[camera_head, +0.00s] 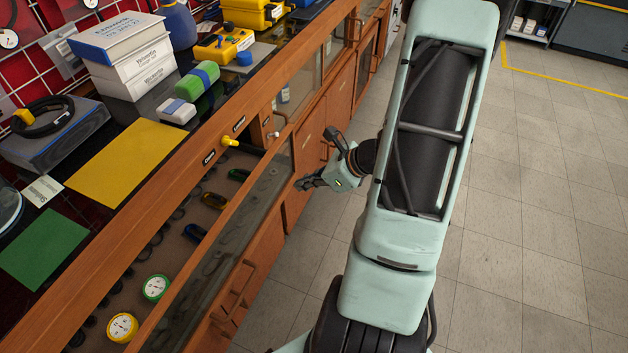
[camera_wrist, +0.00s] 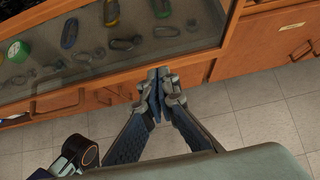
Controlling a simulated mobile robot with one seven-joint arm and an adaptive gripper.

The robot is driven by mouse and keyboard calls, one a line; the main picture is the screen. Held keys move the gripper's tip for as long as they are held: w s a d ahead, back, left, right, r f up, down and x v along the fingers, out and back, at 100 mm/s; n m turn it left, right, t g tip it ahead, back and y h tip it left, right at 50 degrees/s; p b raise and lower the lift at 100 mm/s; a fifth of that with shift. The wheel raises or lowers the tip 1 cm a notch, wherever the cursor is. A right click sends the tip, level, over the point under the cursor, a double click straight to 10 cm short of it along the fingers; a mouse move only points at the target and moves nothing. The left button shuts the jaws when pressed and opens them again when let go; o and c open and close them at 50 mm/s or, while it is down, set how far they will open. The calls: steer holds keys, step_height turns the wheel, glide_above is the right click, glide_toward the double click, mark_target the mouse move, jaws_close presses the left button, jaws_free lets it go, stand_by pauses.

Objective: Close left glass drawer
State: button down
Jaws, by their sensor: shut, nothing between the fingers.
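The left glass drawer (camera_head: 225,215) stands pulled out from the wooden bench, with a gap between its glass front and the bench edge. Gauges and several coloured carabiners show inside. In the wrist view, the drawer's wooden frame (camera_wrist: 120,68) crosses the upper part, with the contents showing above it. My gripper (camera_head: 308,183) is outside the drawer, to the right of its front near the far end. In the wrist view the fingertips (camera_wrist: 160,78) are together and empty, and overlap the front below the glass. I cannot tell whether they touch it.
The bench top holds a yellow mat (camera_head: 125,165), a green mat (camera_head: 45,248), white boxes (camera_head: 125,60) and a yellow case (camera_head: 224,43). The tiled floor (camera_head: 530,200) at right is clear.

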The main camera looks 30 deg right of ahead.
mark_target(274, 185)
steer(key=w+a, duration=0.1)
steer(key=w+a+f, duration=0.2)
steer(key=w, duration=0.1)
steer(key=shift+w+a, duration=0.25)
steer(key=shift+w, duration=0.15)
steer(key=w+a+b, duration=0.1)
steer(key=w+a, duration=0.1)
steer(key=w, duration=0.1)
steer(key=w+a, duration=0.2)
steer(key=w, duration=0.1)
steer(key=w+a+b, duration=0.1)
steer(key=w+a, duration=0.1)
steer(key=w, duration=0.1)
steer(key=shift+w+a+b, duration=0.15)
steer(key=shift+a+b, duration=0.15)
steer(key=shift+a, duration=0.05)
steer(key=shift+w+a+r, duration=0.1)
steer(key=shift+w+a, duration=0.1)
steer(key=shift+w, duration=0.05)
steer(key=shift+r, duration=0.1)
steer(key=shift+w+a, duration=0.1)
